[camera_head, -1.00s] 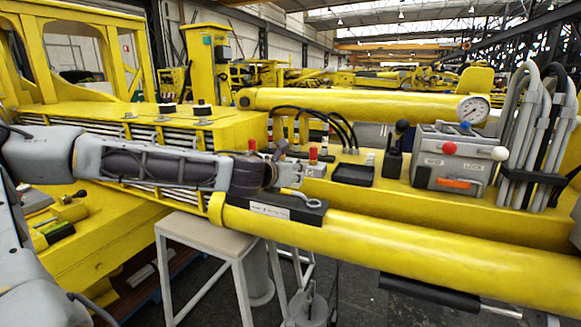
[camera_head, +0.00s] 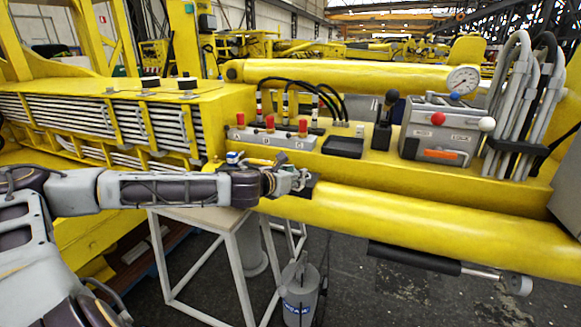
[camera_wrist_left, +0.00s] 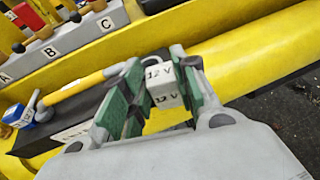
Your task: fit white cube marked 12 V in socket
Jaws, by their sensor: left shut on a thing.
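The white cube marked 12 V (camera_wrist_left: 164,86) is between the green-padded fingers of my left gripper (camera_wrist_left: 155,92) in the left wrist view. My left gripper is shut on it, and the 12 V marks show on two of its faces. In the head view my left gripper (camera_head: 290,183) is over the front yellow cylinder, and the cube is too small to tell. A black block (camera_wrist_left: 82,112) with a white label lies beyond the gripper, partly hidden by it. I cannot make out the socket. My right gripper is not in view.
A grey block marked A, B, C (camera_wrist_left: 48,52) stands behind, with red-topped knobs in the head view. A blue and white piece (camera_wrist_left: 18,115) and a yellow bar (camera_wrist_left: 78,88) lie near the black block. A black tray (camera_head: 343,147) and grey lever box (camera_head: 440,130) are right.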

